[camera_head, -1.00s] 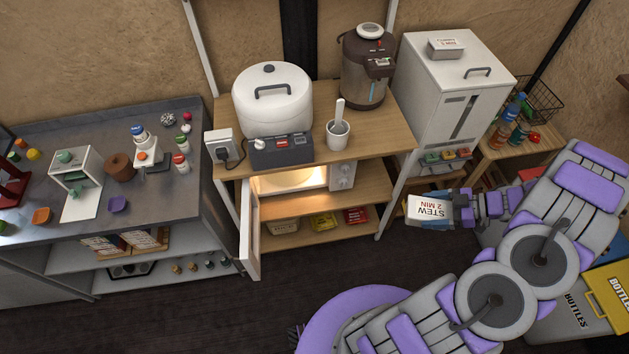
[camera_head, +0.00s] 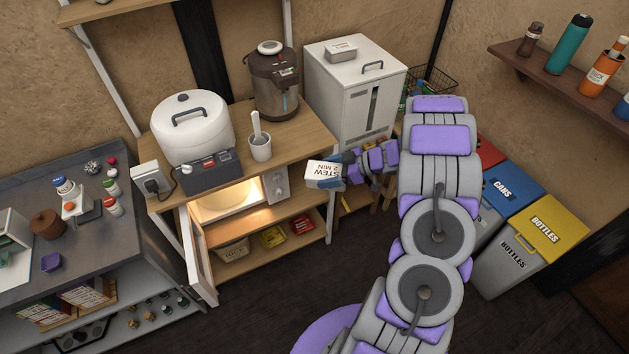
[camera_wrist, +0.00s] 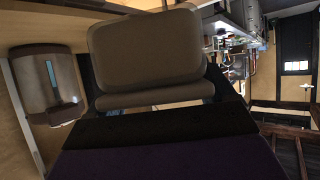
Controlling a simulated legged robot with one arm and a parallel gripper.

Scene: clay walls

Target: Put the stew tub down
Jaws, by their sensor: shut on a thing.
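The stew tub (camera_head: 322,174) is a small white tub with a "STEW 2 MIN" label. My gripper (camera_head: 347,168) is shut on it and holds it in the air, in front of the white cabinet and to the right of the wooden shelf unit. In the wrist view the tub (camera_wrist: 148,50) is a dark, shaded block filling the upper middle, with its label out of sight. The jaws are mostly hidden there.
A lit microwave (camera_head: 228,197) stands on the shelf with its door (camera_head: 199,255) open. The counter above (camera_head: 292,138) bears a white cooker (camera_head: 190,130), a cup (camera_head: 260,147) and a thermo pot (camera_head: 274,85). Bins stand right.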

